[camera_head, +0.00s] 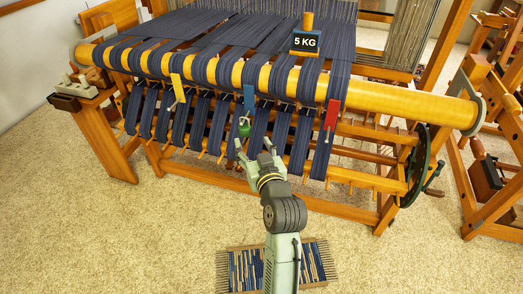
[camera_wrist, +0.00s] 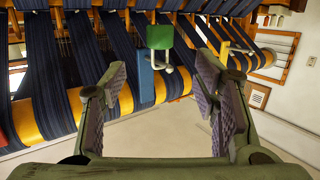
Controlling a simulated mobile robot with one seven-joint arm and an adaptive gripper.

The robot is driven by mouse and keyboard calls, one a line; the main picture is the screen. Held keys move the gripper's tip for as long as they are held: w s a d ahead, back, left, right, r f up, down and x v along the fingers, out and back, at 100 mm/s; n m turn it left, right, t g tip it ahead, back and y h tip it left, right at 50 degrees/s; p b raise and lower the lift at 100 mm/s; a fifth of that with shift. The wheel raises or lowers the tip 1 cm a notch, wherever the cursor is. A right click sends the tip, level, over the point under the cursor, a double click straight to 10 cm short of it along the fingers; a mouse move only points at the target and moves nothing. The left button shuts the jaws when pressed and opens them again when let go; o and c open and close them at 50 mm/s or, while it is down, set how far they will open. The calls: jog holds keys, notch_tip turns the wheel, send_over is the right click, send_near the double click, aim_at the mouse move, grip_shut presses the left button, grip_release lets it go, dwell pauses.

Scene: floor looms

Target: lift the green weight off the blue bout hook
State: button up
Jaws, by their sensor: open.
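The green weight (camera_head: 244,127) hangs at the blue bout hook (camera_head: 249,99), in front of the dark blue warp bouts under the round wooden beam. In the wrist view the green weight (camera_wrist: 160,37) lies beyond my fingertips, near the middle, with the blue hook plate (camera_wrist: 146,82) and a pale hook wire beside it. My gripper (camera_head: 255,146) is open and empty, just below and in front of the weight. In the wrist view its two fingers (camera_wrist: 160,78) stand wide apart, and neither touches the weight. Where the weight meets the hook is too small to tell.
A yellow hook (camera_head: 178,88) and a red hook (camera_head: 332,114) sit on the same beam (camera_head: 400,100), left and right of the blue one. A striped woven mat (camera_head: 275,266) lies on the carpet; the floor in front is mostly clear.

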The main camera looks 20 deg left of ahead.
aim_at(245, 126)
jog(key=shift+b+x, duration=0.6)
jog(key=shift+x, duration=4.8)
jog(key=shift+f, duration=0.1)
jog(key=shift+c, duration=0.2)
grip_shut()
jog(key=shift+r+p, duration=0.55)
jog(key=shift+r, duration=0.15)
